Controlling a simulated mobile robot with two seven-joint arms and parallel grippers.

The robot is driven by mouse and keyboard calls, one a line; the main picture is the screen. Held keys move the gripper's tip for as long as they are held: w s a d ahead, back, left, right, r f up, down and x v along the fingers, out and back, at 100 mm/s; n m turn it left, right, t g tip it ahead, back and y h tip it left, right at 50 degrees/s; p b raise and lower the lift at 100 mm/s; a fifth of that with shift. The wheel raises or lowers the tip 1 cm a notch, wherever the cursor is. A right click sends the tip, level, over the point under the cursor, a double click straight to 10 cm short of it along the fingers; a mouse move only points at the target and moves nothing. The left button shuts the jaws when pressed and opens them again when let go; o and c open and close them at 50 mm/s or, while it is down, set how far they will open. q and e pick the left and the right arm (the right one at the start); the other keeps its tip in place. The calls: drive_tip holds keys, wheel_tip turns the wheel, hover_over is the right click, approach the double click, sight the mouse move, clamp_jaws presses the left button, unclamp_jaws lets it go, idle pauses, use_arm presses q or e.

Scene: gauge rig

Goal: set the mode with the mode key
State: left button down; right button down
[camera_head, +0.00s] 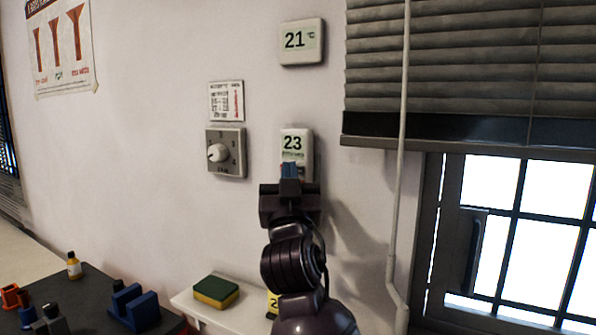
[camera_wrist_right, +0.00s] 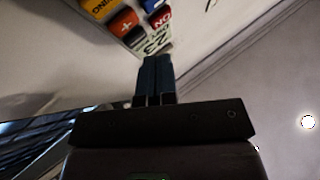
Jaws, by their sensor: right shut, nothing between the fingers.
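A white wall controller (camera_head: 296,143) shows "23" on its pale display. My right gripper (camera_head: 290,170) is in front of its lower part and hides the keys there. In the right wrist view its display (camera_wrist_right: 155,42) lies just beyond my shut blue fingertips (camera_wrist_right: 158,60). Beyond the display are a red key with letters (camera_wrist_right: 162,18), an orange-red plus key (camera_wrist_right: 124,23), a dark blue key (camera_wrist_right: 150,4) and a yellow key (camera_wrist_right: 103,5), cut off by the frame. I cannot tell which is the mode key, or whether the fingertips touch the controller. My left gripper is not in view.
To the left are a dial (camera_head: 217,152) and a printed card (camera_head: 227,101). A sponge (camera_head: 216,291) lies on a white ledge below. A window blind (camera_head: 440,70) and its rod (camera_head: 398,200) are to the right.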

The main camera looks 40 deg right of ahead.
drive_tip(key=shift+w+d, duration=0.15)
drive_tip(key=shift+d, duration=0.25)
drive_tip(key=shift+w+d, duration=0.1)
drive_tip(key=shift+d, duration=0.15)
idle(0.9)
drive_tip(key=shift+w+d, duration=0.1)
drive_tip(key=shift+d, duration=0.15)
idle(0.7)
drive_tip(key=s+a, duration=0.2)
drive_tip(key=a, duration=0.4)
drive_tip(key=shift+s+a, duration=0.25)
drive_tip(key=shift+s, duration=0.1)
idle(0.6)
idle(0.4)
